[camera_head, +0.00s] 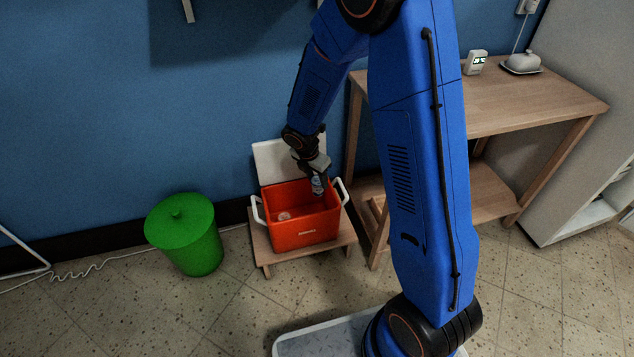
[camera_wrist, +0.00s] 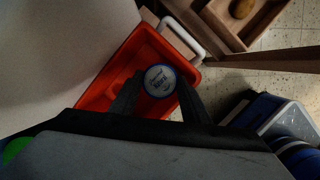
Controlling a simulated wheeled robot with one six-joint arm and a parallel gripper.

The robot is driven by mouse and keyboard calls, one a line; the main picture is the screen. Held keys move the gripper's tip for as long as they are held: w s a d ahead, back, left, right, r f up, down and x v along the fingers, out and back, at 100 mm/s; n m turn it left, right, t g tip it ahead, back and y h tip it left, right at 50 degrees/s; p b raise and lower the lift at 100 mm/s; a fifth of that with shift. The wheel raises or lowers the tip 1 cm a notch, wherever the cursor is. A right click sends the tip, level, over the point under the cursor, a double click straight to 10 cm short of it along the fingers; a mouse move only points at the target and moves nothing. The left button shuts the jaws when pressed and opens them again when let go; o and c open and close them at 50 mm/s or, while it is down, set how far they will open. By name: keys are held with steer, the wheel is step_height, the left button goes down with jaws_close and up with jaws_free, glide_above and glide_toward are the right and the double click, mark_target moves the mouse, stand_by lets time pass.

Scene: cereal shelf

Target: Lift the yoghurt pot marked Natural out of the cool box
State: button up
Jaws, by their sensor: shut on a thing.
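The orange cool box (camera_head: 305,233) stands open on a low wooden stool, its white lid (camera_head: 277,160) tipped up behind it. My gripper (camera_head: 318,178) points down at the box's right side, its fingers around a small pot (camera_head: 318,188). In the wrist view my gripper (camera_wrist: 158,97) is shut on this pot (camera_wrist: 160,80), which has a white lid with a blue rim and blue lettering, too small to read surely. The pot is at about the height of the box's rim; I cannot tell if it is clear of it.
A green lidded bin (camera_head: 187,236) stands to the left of the low stool (camera_head: 262,243). A wooden table (camera_head: 520,100) stands to the right, with a white butter dish (camera_head: 521,63) and a small device (camera_head: 476,62) on top. The box's white handles stick up at both ends.

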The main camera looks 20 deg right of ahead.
mark_target(317, 181)
steer(key=shift+r, duration=1.85)
steer(key=shift+s, duration=0.1)
